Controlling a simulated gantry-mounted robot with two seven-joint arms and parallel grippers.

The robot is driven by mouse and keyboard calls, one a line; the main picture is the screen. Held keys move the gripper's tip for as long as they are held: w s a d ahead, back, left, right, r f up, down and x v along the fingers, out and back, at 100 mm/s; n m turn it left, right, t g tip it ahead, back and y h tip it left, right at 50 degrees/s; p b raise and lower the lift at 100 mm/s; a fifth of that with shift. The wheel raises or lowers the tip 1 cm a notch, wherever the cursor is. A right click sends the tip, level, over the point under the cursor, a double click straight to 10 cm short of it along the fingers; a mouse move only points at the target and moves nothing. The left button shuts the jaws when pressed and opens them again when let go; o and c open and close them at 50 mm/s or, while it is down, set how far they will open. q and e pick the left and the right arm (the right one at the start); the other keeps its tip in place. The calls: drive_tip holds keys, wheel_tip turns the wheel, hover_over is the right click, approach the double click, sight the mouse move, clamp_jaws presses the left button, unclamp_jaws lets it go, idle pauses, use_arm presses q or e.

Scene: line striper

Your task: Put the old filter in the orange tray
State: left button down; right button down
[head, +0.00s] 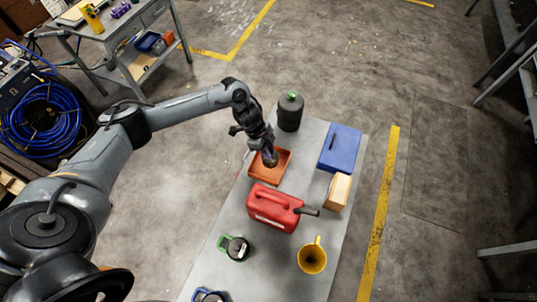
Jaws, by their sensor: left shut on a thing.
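The orange tray (259,175) lies on the grey table, between the dark canister and the red fuel can. My left gripper (269,160) points down over the tray and is shut on a small dark thing, likely the old filter (271,161). The gripper hides much of it, and I cannot tell whether it touches the tray floor. My right gripper is not in view.
On the table (237,205) stand a dark canister (290,113), a blue box (340,148), a tan box (338,191), a red fuel can (275,208), a yellow funnel (312,260) and a green-handled container (236,249). A blue-handled item (208,295) is at the near edge.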

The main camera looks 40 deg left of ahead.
use_arm(q)
drive_tip(key=shift+w+f, duration=0.1)
drive_tip(key=shift+f, duration=1.8)
drive_tip(key=shift+f, duration=0.1)
drive_tip(key=c, duration=1)
unclamp_jaws()
drive_tip(key=shift+c, duration=0.2)
drive_tip(key=v, duration=1.2)
